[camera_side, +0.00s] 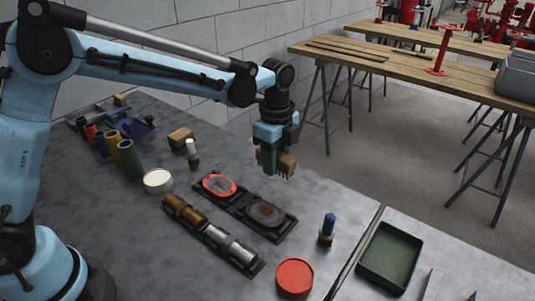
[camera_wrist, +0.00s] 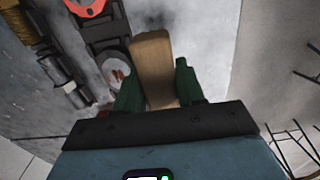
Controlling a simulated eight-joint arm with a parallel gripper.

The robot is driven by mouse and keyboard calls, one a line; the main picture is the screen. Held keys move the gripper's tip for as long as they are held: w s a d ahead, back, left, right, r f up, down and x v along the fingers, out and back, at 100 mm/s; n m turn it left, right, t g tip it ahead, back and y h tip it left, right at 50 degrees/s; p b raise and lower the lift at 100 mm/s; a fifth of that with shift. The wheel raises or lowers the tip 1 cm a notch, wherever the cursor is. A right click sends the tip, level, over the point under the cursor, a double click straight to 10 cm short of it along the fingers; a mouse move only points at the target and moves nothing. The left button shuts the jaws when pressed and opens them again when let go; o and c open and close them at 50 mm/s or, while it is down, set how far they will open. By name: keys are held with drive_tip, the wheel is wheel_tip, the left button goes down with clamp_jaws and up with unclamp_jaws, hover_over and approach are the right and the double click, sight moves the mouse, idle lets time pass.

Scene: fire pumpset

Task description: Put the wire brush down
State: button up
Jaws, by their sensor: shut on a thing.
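The wire brush (camera_side: 287,164) has a brown wooden block with short bristles pointing down. My gripper (camera_side: 273,164) has green fingers and is shut on it, holding it above the grey bench near its back edge. In the wrist view the brush's wooden block (camera_wrist: 153,62) stands out between the two green fingers of my gripper (camera_wrist: 158,92). The bristles are hidden there. In the side view the near finger covers part of the block.
A dark tray with a red ring (camera_side: 219,185) and a grey disc lies below and left of the brush. A row of brass and steel couplings (camera_side: 212,231), a red lid (camera_side: 294,277), a blue-capped bottle (camera_side: 328,228) and a green tray (camera_side: 391,257) lie nearer. A wooden block (camera_side: 181,137) lies farther left.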

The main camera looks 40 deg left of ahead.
sight(270, 179)
drive_tip(key=w+a+f, duration=0.1)
drive_tip(key=a, duration=0.1)
drive_tip(key=w+a+f, duration=0.1)
drive_tip(key=w+f, duration=0.1)
drive_tip(key=shift+a, duration=0.4)
drive_tip(key=shift+f, duration=2)
drive_tip(key=shift+f, duration=0.1)
drive_tip(key=o, duration=1.1)
